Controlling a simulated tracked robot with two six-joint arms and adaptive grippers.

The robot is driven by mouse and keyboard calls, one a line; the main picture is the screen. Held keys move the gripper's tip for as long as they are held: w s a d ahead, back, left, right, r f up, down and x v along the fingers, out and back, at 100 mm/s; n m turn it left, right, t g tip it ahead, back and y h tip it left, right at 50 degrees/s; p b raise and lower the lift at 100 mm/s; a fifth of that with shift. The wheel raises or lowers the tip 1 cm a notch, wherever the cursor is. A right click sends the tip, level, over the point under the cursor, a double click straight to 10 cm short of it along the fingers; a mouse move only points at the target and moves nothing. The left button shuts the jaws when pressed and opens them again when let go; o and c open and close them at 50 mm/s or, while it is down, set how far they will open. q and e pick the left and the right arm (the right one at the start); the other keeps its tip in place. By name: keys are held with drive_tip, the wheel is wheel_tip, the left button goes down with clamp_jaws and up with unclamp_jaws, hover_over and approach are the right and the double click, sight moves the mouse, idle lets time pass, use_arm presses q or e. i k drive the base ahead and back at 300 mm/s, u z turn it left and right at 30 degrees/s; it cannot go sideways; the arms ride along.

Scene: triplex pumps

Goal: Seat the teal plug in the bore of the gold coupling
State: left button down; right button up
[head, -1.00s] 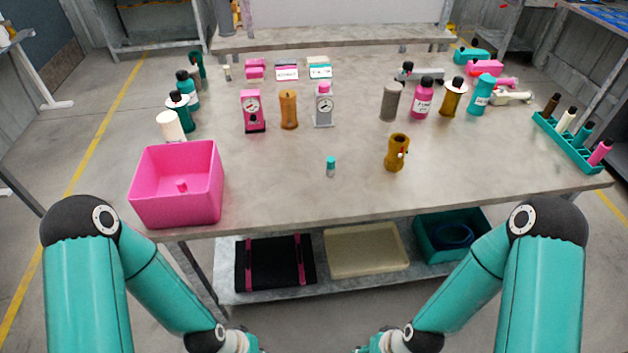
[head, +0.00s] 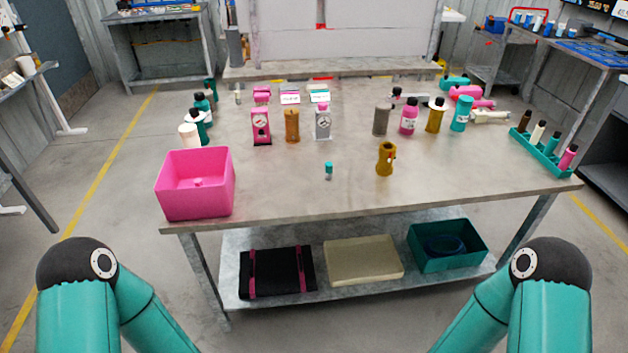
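The teal plug (head: 328,171) stands upright on the table (head: 300,198) near its front middle, teal on top with a grey lower part. The gold coupling (head: 386,159) stands upright to the right of the plug and a little farther back, with a small red and white detail on its right side. The bore opening is too small to see into. Both my arms show at the bottom corners, but neither gripper is in the picture.
A pink bin (head: 196,184) stands at the table's front left corner. A teal rack (head: 547,152) with several bottles is at the right edge. Gauges, bottles and boxes line the back. A lower shelf (head: 322,288) holds trays.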

sight(383, 167)
drive_tip(key=z, duration=0.15)
drive_tip(key=i, duration=0.9)
drive_tip(key=u, duration=0.05)
